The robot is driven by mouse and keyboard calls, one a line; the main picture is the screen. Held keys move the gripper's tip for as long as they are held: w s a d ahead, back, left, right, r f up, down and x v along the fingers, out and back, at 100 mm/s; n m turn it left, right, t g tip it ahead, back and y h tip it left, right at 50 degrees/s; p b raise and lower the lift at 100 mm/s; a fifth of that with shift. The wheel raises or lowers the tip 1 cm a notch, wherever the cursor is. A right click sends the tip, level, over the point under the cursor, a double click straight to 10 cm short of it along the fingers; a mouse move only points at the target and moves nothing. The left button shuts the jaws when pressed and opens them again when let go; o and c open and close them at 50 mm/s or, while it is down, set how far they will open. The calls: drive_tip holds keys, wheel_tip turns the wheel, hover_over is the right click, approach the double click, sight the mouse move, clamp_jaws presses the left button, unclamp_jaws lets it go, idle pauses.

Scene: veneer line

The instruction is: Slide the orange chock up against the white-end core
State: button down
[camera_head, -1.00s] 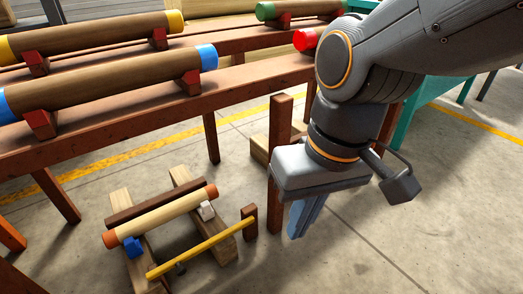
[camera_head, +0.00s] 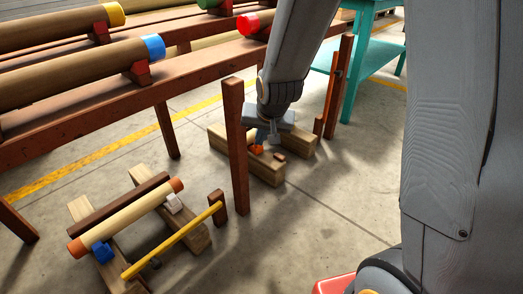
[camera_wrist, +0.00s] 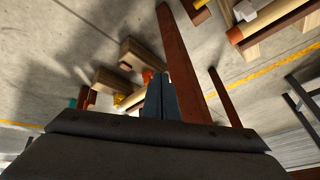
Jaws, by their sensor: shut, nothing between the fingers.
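The small orange chock (camera_head: 256,149) is on one of two timber bearers (camera_head: 265,172) in the middle of the head view. In the wrist view, the orange chock (camera_wrist: 148,75) shows just past the fingertips. My gripper (camera_head: 262,138) is shut and empty, its fingers pointing down close beside the chock; I cannot tell whether they touch. In the wrist view, my gripper (camera_wrist: 161,82) has its blue-grey fingers together. I cannot make out a core with a white end; my wrist hides part of the bearers.
A reddish post (camera_head: 236,145) stands just left of my gripper. A brown block (camera_head: 280,156) sits near the chock. At lower left, an orange-ended core (camera_head: 130,217) lies by a blue chock (camera_head: 103,252), a white chock (camera_head: 174,203) and a yellow bar (camera_head: 175,240).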

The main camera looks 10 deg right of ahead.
sight(264, 158)
drive_tip(key=w+d+f+m+t, duration=0.3)
drive_tip(key=w+f+m, duration=0.1)
drive_tip(key=w+f, duration=0.45)
drive_tip(key=w+d+f+m+t, duration=0.35)
drive_tip(key=w+f, duration=0.35)
drive_tip(key=w, duration=0.3)
drive_tip(key=s+d+f+m+t+h, duration=0.1)
drive_tip(key=d+f+m+t, duration=0.2)
drive_tip(key=f, duration=0.5)
drive_tip(key=s+d+f+m+t, duration=0.1)
drive_tip(key=f+m+t, duration=0.2)
drive_tip(key=f+m, duration=0.35)
drive_tip(key=shift+n, duration=0.9)
drive_tip(key=w+b, duration=0.1)
drive_tip(key=w, duration=0.2)
drive_tip(key=w+f+b, duration=0.1)
drive_tip(key=w+b, duration=0.1)
drive_tip(key=w, duration=0.1)
drive_tip(key=w+b, duration=0.2)
drive_tip(key=w, duration=0.1)
drive_tip(key=shift+w+f, duration=0.2)
drive_tip(key=shift+f, duration=0.05)
drive_tip(key=shift+w+a+b, duration=0.8)
drive_tip(key=shift+w+a, duration=0.3)
drive_tip(key=shift+w+a+r, duration=0.15)
drive_tip(key=shift+w+a, duration=0.15)
